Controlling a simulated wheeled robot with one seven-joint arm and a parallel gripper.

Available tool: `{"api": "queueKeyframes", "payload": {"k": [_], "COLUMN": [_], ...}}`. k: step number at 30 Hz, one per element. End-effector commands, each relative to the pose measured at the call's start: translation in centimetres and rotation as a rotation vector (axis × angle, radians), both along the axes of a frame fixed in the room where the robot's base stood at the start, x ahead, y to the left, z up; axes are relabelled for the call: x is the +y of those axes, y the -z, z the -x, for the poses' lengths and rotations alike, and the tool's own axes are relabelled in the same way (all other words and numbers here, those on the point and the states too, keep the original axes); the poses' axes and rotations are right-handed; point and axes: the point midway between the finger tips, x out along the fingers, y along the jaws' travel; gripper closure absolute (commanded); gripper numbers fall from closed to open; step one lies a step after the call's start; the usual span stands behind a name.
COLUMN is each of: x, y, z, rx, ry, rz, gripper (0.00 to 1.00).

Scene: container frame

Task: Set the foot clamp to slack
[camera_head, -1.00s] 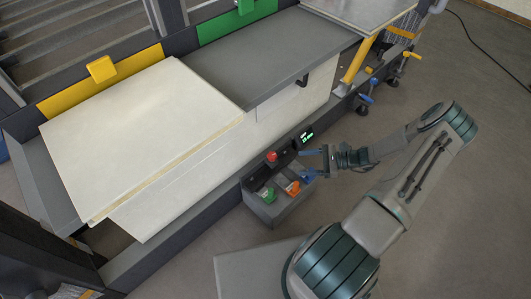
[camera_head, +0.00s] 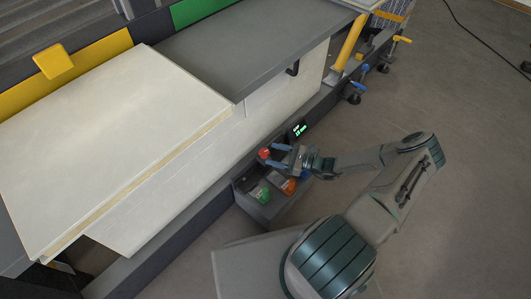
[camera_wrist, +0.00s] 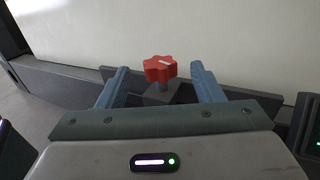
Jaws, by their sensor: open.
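My gripper (camera_head: 277,156) is open, one finger on each side of the knob. Gaps show on both sides, so it holds nothing. I cannot tell how deep the fingers reach around it. No readable label shows which control is the foot clamp.
A white panel (camera_head: 120,135) rises close behind.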

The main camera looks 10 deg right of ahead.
Motion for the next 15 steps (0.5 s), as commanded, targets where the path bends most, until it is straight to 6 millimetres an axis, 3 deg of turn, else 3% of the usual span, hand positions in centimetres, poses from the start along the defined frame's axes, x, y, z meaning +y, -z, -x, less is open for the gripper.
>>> {"api": "queueKeyframes", "payload": {"k": [6, 15], "x": [2.9, 4.0], "y": [0.2, 0.0], "z": [-1.8, -2.5], "rx": [0.0, 0.0], "ry": [0.002, 0.003], "rz": [-0.001, 0.0], "gripper": [0.4, 0.4]}}
